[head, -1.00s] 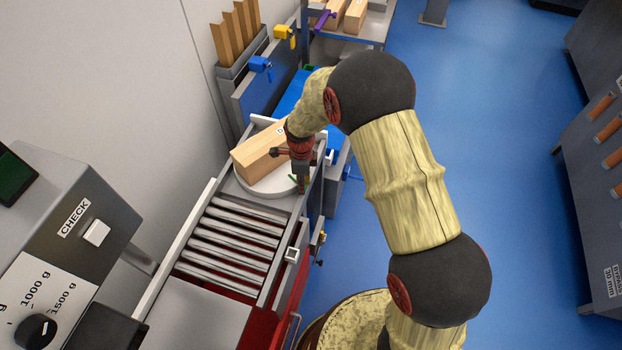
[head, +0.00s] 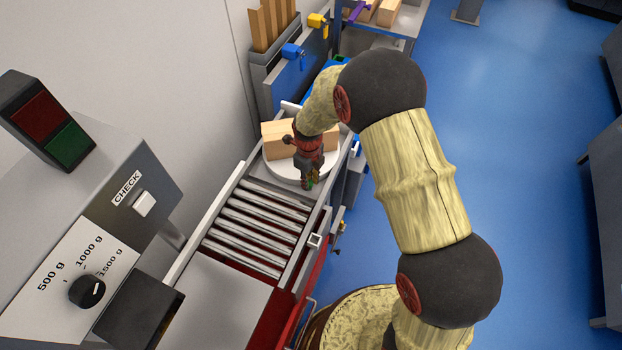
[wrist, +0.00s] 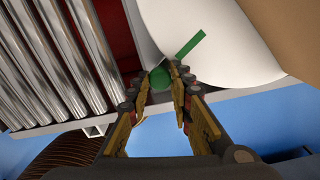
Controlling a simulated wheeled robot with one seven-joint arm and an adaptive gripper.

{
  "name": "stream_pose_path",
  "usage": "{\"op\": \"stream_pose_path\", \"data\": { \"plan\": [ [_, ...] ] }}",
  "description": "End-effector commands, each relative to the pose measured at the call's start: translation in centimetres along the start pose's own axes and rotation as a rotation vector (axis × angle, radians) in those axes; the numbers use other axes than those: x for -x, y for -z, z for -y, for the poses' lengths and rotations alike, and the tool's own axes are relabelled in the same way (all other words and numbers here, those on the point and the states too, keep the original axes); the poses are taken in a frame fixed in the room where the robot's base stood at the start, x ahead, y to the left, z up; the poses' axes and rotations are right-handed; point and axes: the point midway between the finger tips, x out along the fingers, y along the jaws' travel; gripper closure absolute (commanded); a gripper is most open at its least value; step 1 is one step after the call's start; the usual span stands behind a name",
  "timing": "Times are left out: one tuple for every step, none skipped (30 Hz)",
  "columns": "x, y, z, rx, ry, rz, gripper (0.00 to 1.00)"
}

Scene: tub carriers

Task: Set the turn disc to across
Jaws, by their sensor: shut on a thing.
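The turn disc (head: 281,172) is a pale round plate beyond the rollers, and it shows white in the wrist view (wrist: 225,62). A wooden box (head: 277,140) rests on it, lying roughly left to right in the head view and partly hidden by my arm. A green ball knob (wrist: 160,78) sits at the disc's edge, with a green bar (wrist: 190,44) beside it pointing over the disc. My gripper (wrist: 164,74) is shut on the green knob; it also shows in the head view (head: 309,184).
A roller track (head: 248,222) adjoins the disc, with a side rail. Left stands a check scale (head: 120,225) with a dial (head: 87,290). Beyond the disc are blue (head: 292,52) and yellow (head: 318,21) clamp-like parts. Blue floor lies open to the right.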

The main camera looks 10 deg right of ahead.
Motion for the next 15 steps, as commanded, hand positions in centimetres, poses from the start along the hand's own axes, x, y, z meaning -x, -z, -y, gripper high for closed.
{"op": "stream_pose_path", "data": {
  "plan": [
    [0.14, -0.19, 0.01, -0.010, 0.002, 0.003, 1.00],
    [0.15, -0.22, -0.01, -0.017, 0.002, 0.003, 1.00],
    [0.15, -0.26, -0.03, -0.025, 0.002, 0.003, 1.00],
    [0.15, -0.29, -0.04, -0.030, 0.002, 0.003, 1.00],
    [0.15, -0.31, -0.05, -0.035, 0.002, 0.003, 1.00],
    [0.15, -0.34, -0.06, -0.041, 0.002, 0.003, 1.00],
    [0.15, -0.36, -0.07, -0.046, 0.002, 0.003, 1.00],
    [0.15, -0.38, -0.08, -0.049, 0.002, 0.003, 1.00],
    [0.15, -0.39, -0.08, -0.052, 0.002, 0.003, 1.00],
    [0.15, -0.41, -0.08, -0.054, 0.002, 0.004, 1.00],
    [0.15, -0.41, -0.09, -0.055, 0.002, 0.004, 1.00],
    [0.15, -0.42, -0.09, -0.057, 0.002, 0.004, 1.00],
    [0.15, -0.43, -0.09, -0.058, 0.002, 0.004, 1.00],
    [0.15, -0.43, -0.09, -0.059, 0.003, 0.004, 1.00],
    [0.15, -0.44, -0.09, -0.059, 0.003, 0.004, 1.00]
  ]
}}
